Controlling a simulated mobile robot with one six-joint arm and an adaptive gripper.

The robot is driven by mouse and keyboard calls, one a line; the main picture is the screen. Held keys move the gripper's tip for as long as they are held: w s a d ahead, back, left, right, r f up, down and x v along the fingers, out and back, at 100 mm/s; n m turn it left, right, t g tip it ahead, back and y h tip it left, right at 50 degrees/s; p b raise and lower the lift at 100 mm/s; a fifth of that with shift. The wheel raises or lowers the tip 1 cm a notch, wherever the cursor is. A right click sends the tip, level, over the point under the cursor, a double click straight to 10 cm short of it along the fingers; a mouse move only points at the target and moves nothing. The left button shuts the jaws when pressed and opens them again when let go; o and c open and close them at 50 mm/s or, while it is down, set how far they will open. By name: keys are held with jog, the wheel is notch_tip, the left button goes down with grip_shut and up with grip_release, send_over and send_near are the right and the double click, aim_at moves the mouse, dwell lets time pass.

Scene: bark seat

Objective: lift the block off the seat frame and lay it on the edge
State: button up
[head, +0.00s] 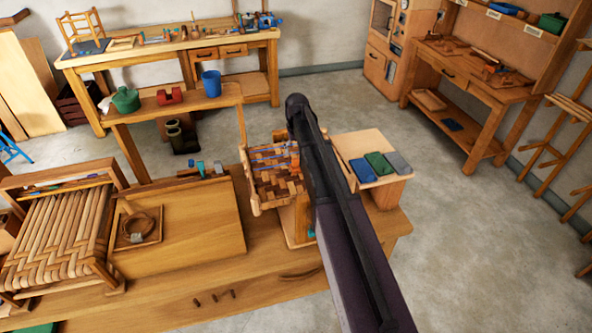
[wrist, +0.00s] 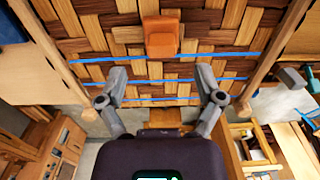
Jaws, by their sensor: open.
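The orange block (wrist: 160,38) lies on the woven bark seat (wrist: 210,47) in the wrist view, near the top middle. In the head view the seat (head: 266,180) stands tilted in its wooden frame on the bench, and an orange patch that looks like the block (head: 294,157) shows beside my dark arm. My gripper (wrist: 161,76) is open and empty, its two fingers apart over the blue strips, with the block beyond the fingertips. In the head view my arm hides the gripper and part of the seat. I cannot tell which edge the task means.
Blue strips (wrist: 150,60) cross the weave. The seat's wooden side rails (wrist: 48,42) flank my fingers. Right of the seat, a small wooden stand (head: 350,143) holds blue, green and grey pads. Left on the bench (head: 200,275) are a board with a coil tray (head: 137,227) and another woven seat (head: 60,230).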

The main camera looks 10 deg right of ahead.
aim_at(296, 159)
jog(key=shift+f+b, duration=0.3)
jog(key=shift+f, duration=0.2)
jog(key=shift+w+a+f+b, duration=0.1)
jog(key=shift+w+f+b, duration=0.05)
jog(key=shift+f+b, duration=2.45)
jog(key=shift+c, duration=0.2)
jog(key=c, duration=1)
